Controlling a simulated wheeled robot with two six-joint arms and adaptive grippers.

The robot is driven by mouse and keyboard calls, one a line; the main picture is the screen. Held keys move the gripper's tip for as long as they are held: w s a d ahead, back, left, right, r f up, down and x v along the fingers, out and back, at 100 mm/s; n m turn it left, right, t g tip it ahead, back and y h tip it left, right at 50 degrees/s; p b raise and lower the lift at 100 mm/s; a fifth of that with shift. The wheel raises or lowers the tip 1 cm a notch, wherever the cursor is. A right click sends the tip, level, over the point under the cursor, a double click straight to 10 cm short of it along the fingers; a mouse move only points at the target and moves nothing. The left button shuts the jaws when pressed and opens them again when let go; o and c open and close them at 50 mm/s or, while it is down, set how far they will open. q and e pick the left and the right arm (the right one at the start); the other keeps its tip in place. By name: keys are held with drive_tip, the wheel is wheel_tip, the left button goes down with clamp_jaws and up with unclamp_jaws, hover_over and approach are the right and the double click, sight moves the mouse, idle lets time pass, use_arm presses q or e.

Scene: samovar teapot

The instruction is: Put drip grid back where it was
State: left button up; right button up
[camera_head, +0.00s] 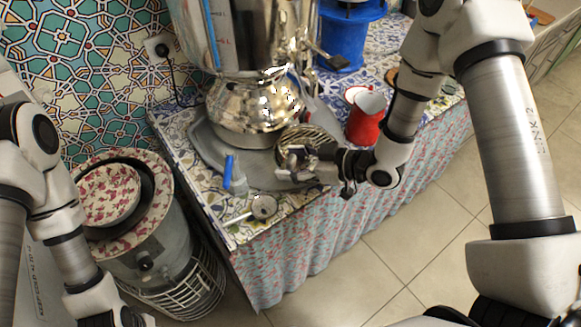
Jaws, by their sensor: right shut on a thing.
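The drip grid (307,138) is a round, ribbed metal disc at the front right of the silver samovar (258,100). My right gripper (292,164) is at its near edge and shut on it. The grid is tilted, and its lower part is partly hidden by the gripper. A grey tray (200,145) lies under the samovar on the tiled counter. I cannot tell whether the grid touches the tray. My left arm comes in at the lower left, and its gripper is out of the picture.
A red jug (366,118) stands close to the right of my right gripper. A blue-handled item (234,175) and a small strainer (262,207) lie near the counter's front left. A blue container (350,38) stands behind. A floral pot (108,195) stands left of the counter.

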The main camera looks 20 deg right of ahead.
drive_tip(key=shift+w+f, duration=0.15)
drive_tip(key=shift+f, duration=1.1)
drive_tip(key=shift+w+f, duration=0.1)
drive_tip(key=shift+f, duration=1.1)
drive_tip(key=o, duration=1.2)
drive_tip(key=shift+o, duration=0.2)
drive_tip(key=shift+r, duration=0.15)
